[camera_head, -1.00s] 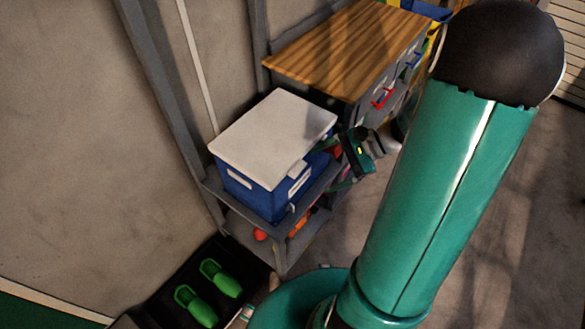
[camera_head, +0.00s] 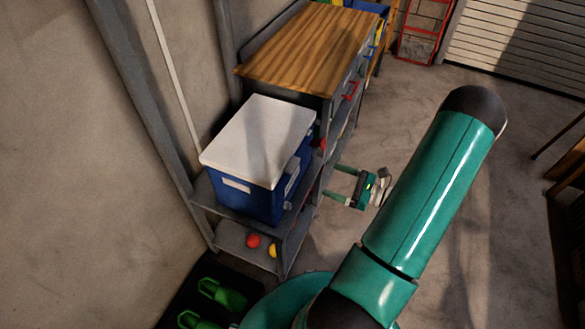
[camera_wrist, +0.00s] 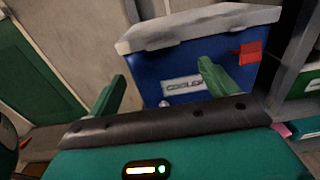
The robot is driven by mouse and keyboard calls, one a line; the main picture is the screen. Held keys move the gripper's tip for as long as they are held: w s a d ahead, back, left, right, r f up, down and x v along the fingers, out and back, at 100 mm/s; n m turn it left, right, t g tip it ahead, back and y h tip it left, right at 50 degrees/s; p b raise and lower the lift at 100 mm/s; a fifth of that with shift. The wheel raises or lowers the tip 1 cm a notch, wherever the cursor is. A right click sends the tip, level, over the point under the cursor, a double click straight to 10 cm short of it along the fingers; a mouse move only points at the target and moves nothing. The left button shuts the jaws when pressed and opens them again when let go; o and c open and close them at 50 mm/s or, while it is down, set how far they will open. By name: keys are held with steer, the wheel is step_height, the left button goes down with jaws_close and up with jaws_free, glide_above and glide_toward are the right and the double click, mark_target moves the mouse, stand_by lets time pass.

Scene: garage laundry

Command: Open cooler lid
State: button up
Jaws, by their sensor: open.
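The cooler has a blue body (camera_head: 250,202) and a white lid (camera_head: 258,138) that lies shut on top. It stands on a grey shelf against the wall. In the wrist view its lid (camera_wrist: 200,26) and blue front (camera_wrist: 165,68) show ahead, with a label reading "COOLER" and a red latch (camera_wrist: 246,53) under the lid's edge at right. My gripper (camera_head: 335,183) is open and empty, to the right of the cooler and apart from it. In the wrist view its two fingers (camera_wrist: 160,78) are spread below lid height, in front of the cooler's face.
A wooden-topped cabinet (camera_head: 305,48) stands behind the cooler. The lower shelf holds a red ball (camera_head: 253,241) and a yellow one (camera_head: 272,251). Green shoes (camera_head: 222,294) lie on a dark mat at the floor. The floor to the right is largely clear.

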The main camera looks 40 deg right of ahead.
mark_target(296, 166)
steer(key=x, duration=1.2)
steer(key=shift+w, duration=0.45)
steer(key=c, duration=1.4)
steer(key=shift+r, duration=0.1)
